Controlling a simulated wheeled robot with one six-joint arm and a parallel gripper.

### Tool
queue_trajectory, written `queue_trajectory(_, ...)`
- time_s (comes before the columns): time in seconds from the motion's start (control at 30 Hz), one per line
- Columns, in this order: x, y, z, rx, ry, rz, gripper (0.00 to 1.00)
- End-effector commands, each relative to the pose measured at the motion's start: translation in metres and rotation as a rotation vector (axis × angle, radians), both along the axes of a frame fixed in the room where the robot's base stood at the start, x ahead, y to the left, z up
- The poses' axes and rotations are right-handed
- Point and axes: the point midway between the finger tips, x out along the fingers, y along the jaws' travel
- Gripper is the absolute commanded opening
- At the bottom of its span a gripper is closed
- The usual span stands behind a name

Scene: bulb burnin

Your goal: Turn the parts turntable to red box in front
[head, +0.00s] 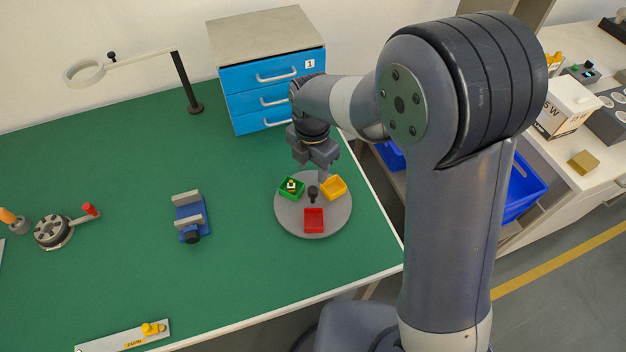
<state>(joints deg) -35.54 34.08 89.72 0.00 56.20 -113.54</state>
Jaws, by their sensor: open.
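The parts turntable (290,224) is a round grey disc on the green bench near its right edge. It carries a red box (314,220) at the front, a green box (291,188) at the back left with a small part inside, and a yellow box (334,188) at the back right. A dark knob (312,191) stands up at its middle. My gripper (314,172) is open and points down above the back of the turntable, between the green and yellow boxes. I cannot tell whether a finger touches anything.
A blue drawer unit (270,90) stands behind the turntable. A blue vise (190,217) is to the left.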

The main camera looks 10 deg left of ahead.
Motion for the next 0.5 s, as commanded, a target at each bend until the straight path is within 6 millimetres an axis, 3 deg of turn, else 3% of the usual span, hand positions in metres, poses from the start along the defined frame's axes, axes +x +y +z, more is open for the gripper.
queue_trajectory(0.3,-0.001,-0.001,-0.059,-0.003,0.004,-0.003,0.47)
queue_trajectory(0.5,0.0,-0.001,-0.081,-0.001,0.002,-0.004,0.47)
